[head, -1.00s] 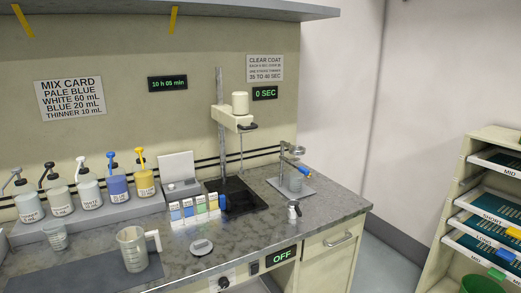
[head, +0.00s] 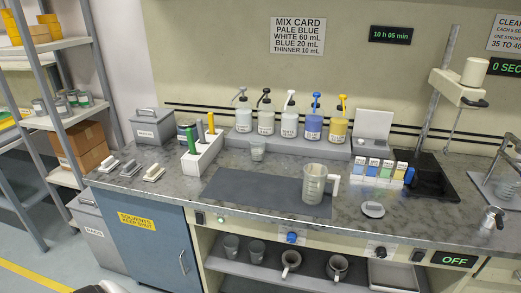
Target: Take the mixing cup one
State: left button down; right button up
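A clear graduated cup with a white handle (head: 314,183) stands upright on the dark mat (head: 245,192) on the bench. Two plain grey cups (head: 231,246) and two handled cups (head: 290,262) stand on the shelf under the bench. I see no label that tells which is mixing cup one.
Several pump bottles (head: 266,117) line the back of the bench. A white holder with coloured handles (head: 201,155) and a grey box (head: 153,126) stand at left. A black-based stand (head: 432,175) is at right. The mat's left part is clear.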

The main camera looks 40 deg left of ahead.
aim_at(258, 149)
jog(key=u, duration=1.4)
jog(key=i+l, duration=0.1)
